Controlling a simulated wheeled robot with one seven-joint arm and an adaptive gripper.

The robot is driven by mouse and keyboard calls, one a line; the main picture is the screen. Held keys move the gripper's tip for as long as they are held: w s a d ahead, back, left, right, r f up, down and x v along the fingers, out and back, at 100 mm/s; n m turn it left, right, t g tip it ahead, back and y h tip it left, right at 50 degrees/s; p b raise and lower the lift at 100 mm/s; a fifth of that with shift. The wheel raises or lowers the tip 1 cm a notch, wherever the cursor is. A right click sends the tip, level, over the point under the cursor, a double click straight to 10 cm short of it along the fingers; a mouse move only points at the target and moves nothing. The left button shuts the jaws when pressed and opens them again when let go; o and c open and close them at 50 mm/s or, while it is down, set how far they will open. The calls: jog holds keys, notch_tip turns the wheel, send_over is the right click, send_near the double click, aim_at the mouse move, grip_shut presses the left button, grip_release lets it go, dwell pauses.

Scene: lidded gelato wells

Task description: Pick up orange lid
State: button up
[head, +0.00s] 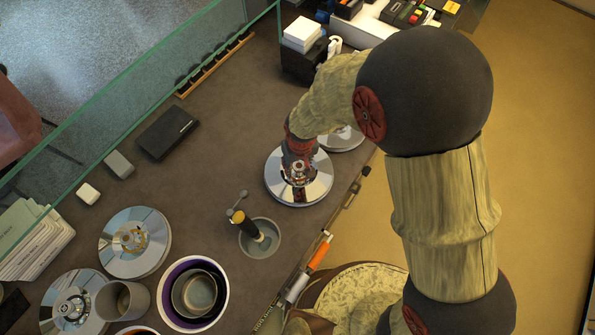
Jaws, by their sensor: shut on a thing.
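My gripper (299,172) points down over the middle of a round, shiny silver lid (284,191) on the dark counter. It is shut on the middle of this lid; the fingers hide the part they hold. I cannot tell whether the lid is lifted. No lid looks plainly orange here. Another silver lid (345,139) lies just behind, partly covered by my arm. A third lid (152,257), with yellowish tones at its centre, lies at the left. A fourth lid (62,293) is at the lower left.
A grey cup (270,222) holding a dark-handled tool stands close in front of the held lid. Nested bowls (220,288) and a grey cup (123,300) are at the lower left. A black box (167,132) lies left. A green-edged glass screen (120,105) bounds the counter.

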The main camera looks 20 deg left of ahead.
jog(key=shift+s+d+f, duration=0.15)
jog(key=shift+d+f, duration=0.1)
grip_shut()
